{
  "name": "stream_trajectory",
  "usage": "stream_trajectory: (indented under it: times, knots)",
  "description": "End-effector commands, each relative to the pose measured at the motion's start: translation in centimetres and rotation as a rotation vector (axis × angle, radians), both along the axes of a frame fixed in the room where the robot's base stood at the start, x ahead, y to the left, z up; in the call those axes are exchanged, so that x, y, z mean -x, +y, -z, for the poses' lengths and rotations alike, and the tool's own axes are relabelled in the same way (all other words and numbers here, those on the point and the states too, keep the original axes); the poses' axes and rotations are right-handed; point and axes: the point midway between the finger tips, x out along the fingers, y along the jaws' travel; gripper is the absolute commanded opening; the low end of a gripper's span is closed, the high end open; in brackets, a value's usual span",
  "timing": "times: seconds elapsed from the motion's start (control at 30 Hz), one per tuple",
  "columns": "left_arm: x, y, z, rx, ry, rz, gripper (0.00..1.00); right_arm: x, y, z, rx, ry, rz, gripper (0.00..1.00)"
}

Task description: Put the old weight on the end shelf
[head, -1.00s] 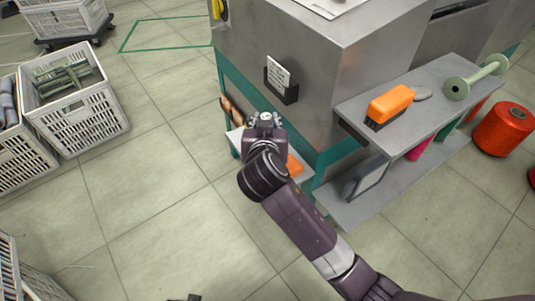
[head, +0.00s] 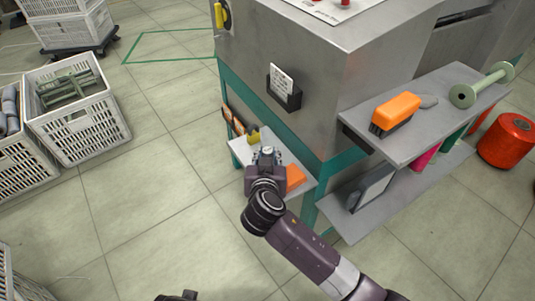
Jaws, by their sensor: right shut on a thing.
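The end shelf (head: 240,146) is a small pale ledge on the teal frame at the near end of the grey machine. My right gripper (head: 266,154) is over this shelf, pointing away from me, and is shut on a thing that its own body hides. A small yellow-green object (head: 253,135) shows just beyond the gripper; I cannot tell if it lies on the shelf or is in the fingers. I cannot make out the old weight for certain. A dark part, perhaps my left gripper (head: 177,296), barely shows at the bottom edge.
An orange block (head: 295,176) sits on the shelf's right part. Orange-handled items hang by the frame (head: 233,120). Crates (head: 78,115) stand left; the floor between is clear.

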Motion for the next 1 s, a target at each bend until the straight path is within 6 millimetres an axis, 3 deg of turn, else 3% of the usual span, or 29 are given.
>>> stream_trajectory:
  times: [0.07,0.1,0.27,0.6,0.77,1.0]
  knots:
    - [0.0,0.0,-0.1,0.000,-0.001,0.000,1.00,0.0,0.0,0.0,-0.001,0.000,0.000,0.00]
    - [-0.1,0.0,-0.2,0.001,-0.003,0.000,1.00,0.0,0.0,0.1,0.000,0.001,0.000,0.25]
    - [-0.1,0.0,-0.2,0.001,-0.003,0.000,1.00,0.0,0.0,0.1,0.000,0.001,0.000,0.41]
    - [-0.2,0.0,-0.3,0.001,-0.005,0.000,1.00,0.1,0.0,-0.1,0.000,0.001,0.000,0.41]
    - [0.4,0.1,1.1,-0.002,0.008,0.001,1.00,2.3,0.2,-1.0,-0.005,0.003,-0.001,0.41]
    - [1.5,0.2,3.1,-0.001,0.019,0.004,1.00,7.2,0.4,-3.0,-0.005,0.004,0.000,0.41]
